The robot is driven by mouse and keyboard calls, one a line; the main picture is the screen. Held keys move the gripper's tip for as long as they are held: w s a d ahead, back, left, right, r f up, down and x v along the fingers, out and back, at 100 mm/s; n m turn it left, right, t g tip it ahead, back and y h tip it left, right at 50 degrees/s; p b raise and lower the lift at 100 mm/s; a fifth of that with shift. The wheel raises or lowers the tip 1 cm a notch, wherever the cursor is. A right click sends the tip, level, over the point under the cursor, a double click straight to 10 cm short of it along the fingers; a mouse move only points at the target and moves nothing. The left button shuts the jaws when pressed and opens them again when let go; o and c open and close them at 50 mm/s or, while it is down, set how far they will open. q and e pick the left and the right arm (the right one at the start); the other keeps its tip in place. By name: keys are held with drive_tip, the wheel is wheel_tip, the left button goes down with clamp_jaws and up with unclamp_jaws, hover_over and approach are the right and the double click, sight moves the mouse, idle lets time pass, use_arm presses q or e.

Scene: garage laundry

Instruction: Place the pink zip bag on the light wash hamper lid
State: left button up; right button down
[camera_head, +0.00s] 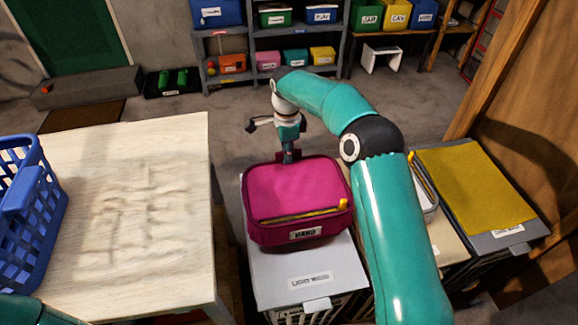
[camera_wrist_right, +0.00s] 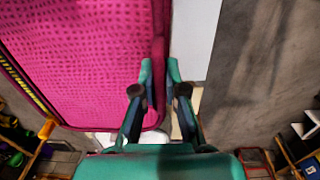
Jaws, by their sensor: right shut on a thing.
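The pink zip bag (camera_head: 290,190), with a yellow zip and a white label on its front, is upright over the back part of the light wash hamper lid (camera_head: 275,268). The lid is grey, with its label in front of the bag. I cannot tell for sure whether the bag's underside touches the lid. My right gripper (camera_head: 289,155) is shut on the bag's far edge. In the right wrist view, the fingers (camera_wrist_right: 160,75) close around the edge of the bag (camera_wrist_right: 85,60). My left gripper is out of view.
A white table (camera_head: 130,215) with a blue basket (camera_head: 30,215) stands at left. Right of the hamper are other hampers, one with a yellow cloth (camera_head: 475,185) on top. Shelves with bins (camera_head: 290,55) line the back. Floor behind the hampers is open.

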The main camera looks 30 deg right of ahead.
sight(288, 165)
drive_tip(key=shift+f, duration=2.4)
drive_tip(key=c, duration=1.2)
unclamp_jaws()
wheel_tip(288, 165, up, 12)
drive_tip(key=shift+r+p, duration=0.1)
drive_tip(key=shift+p, duration=0.4)
